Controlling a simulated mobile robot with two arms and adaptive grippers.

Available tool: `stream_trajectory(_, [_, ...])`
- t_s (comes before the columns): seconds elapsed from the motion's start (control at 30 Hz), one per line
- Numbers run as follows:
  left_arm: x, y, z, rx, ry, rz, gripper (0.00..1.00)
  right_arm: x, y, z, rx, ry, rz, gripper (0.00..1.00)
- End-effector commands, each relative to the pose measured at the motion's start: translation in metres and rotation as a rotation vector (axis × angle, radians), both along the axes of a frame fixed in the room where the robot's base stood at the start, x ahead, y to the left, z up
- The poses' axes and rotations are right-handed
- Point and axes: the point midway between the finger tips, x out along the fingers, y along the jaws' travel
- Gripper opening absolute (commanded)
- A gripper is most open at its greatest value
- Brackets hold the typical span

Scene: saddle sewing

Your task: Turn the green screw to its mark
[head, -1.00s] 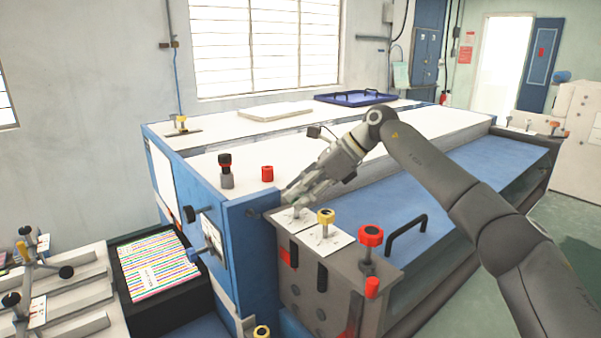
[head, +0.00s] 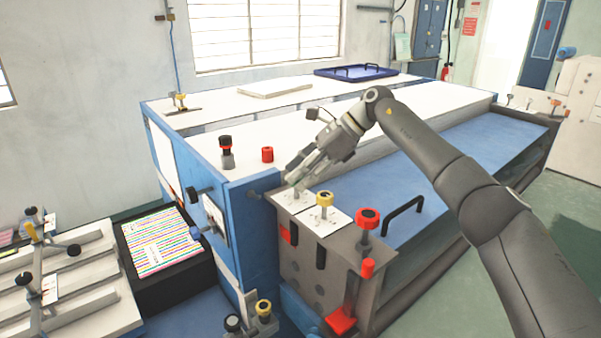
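My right gripper (head: 293,181) comes in from the right and points down and left over the grey bracket's left white plate (head: 285,201). A thin grey stem (head: 297,194) stands on that plate right below the fingertips. No green screw head can be made out; the fingers cover the place above this stem. I cannot tell whether the fingers are shut on anything. A yellow-headed screw (head: 324,199) stands on the white plate just to the right, apart from the gripper. My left gripper is not in view.
A red-headed screw (head: 367,218) stands at the bracket's right end, with a black handle (head: 403,216) behind it. A red knob (head: 267,154) and a red-and-black knob (head: 226,151) stand on the blue machine (head: 255,209) to the left.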

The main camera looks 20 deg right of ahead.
Motion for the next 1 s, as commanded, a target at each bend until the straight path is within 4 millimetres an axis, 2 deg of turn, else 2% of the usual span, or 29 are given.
stream_trajectory(0.07, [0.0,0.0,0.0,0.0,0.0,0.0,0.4,0.0,0.0,0.0,-0.001,0.002,0.0,0.53])
stream_trajectory(0.47, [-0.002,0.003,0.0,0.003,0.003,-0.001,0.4,-0.002,-0.005,0.004,-0.001,0.003,-0.001,0.53])
stream_trajectory(1.0, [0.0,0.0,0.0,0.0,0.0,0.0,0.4,-0.019,-0.073,0.075,0.0,0.001,-0.001,0.53])
